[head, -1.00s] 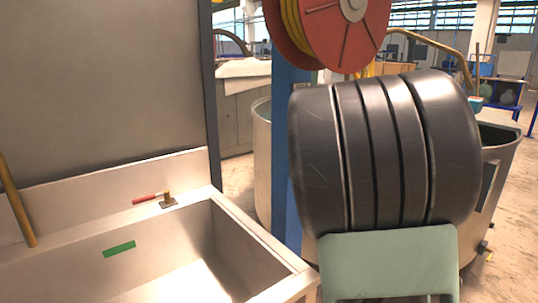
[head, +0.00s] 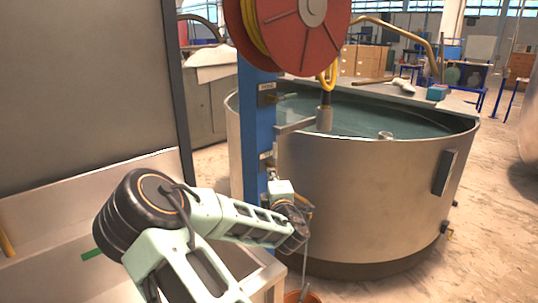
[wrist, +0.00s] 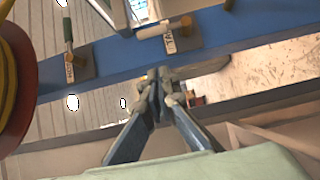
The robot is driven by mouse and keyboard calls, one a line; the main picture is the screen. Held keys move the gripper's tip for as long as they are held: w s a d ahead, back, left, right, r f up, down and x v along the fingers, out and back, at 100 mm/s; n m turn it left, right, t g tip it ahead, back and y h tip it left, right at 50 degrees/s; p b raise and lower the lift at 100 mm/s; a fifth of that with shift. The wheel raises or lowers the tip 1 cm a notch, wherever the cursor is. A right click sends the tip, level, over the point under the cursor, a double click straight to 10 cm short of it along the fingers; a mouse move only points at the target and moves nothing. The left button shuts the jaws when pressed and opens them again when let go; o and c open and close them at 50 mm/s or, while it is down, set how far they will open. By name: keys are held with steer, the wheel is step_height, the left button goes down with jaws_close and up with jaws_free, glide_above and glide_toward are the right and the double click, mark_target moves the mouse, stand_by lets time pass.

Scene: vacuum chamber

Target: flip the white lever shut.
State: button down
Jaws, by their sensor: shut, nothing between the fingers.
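The white lever (wrist: 153,31) shows in the wrist view on a brass valve body on the blue post (wrist: 240,28). It lies roughly along the post, with a white tag (wrist: 170,44) beside it. My gripper (wrist: 160,88) is below the lever in that picture, fingers together and empty, apart from the lever as far as I can tell. In the head view my arm reaches to the lower part of the blue post (head: 256,125); the fingers are not clear there, and the lever is too small or hidden to make out.
A green-handled valve (wrist: 68,38) sits farther along the post, towards the red hose reel (head: 297,30). A bracket (head: 297,125) sticks out from the post over the large water tank (head: 370,190). A metal sink (head: 45,210) is at left. An orange bucket (head: 300,297) stands low by the post.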

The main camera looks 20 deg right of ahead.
steer(key=shift+w+a, duration=0.1)
steer(key=shift+a, duration=0.1)
steer(key=d+p+x, duration=0.1)
steer(key=d+x, duration=0.1)
steer(key=x, duration=1.1)
steer(key=shift+s+d, duration=0.35)
steer(key=shift+s, duration=0.05)
steer(key=shift+r+p, duration=0.2)
steer(key=shift+p, duration=0.1)
